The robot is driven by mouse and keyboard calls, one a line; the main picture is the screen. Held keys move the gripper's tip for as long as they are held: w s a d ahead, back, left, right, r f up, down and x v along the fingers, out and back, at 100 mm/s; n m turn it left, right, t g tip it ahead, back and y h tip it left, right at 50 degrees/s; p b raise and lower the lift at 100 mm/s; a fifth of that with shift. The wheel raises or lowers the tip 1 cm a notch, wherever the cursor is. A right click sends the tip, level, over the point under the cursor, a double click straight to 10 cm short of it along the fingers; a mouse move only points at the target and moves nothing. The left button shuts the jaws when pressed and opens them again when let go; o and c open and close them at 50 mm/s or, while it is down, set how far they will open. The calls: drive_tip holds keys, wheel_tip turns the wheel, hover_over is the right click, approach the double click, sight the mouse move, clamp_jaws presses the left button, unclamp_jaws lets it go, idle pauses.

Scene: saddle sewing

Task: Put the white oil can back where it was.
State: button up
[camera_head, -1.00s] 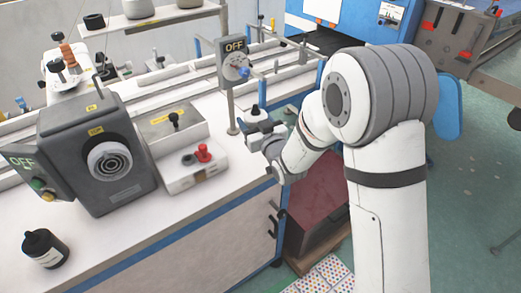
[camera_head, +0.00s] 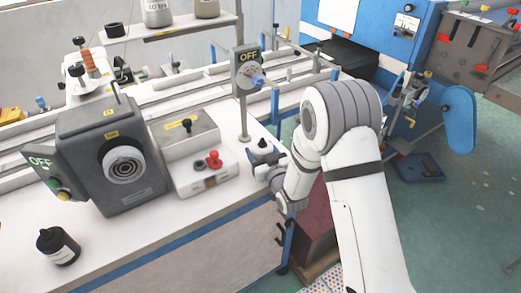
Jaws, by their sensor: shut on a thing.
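My gripper (camera_head: 264,156) is at the right end of the white worktop (camera_head: 215,212), just right of the post with the OFF dial. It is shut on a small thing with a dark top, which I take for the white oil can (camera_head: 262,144). The can looks about upright. Most of its body is hidden by the gripper, and I cannot tell whether its base touches the worktop. A black bottle with a white label (camera_head: 58,247) stands apart at the front left of the worktop.
A dark grey machine (camera_head: 110,150) and a control box with a red knob (camera_head: 214,160) stand left of my gripper. The OFF dial post (camera_head: 246,75) is close by. A blue machine (camera_head: 375,40) stands behind.

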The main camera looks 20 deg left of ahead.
drive_tip(key=shift+f, duration=0.1)
drive_tip(key=o, duration=1.2)
drive_tip(key=shift+d, duration=0.1)
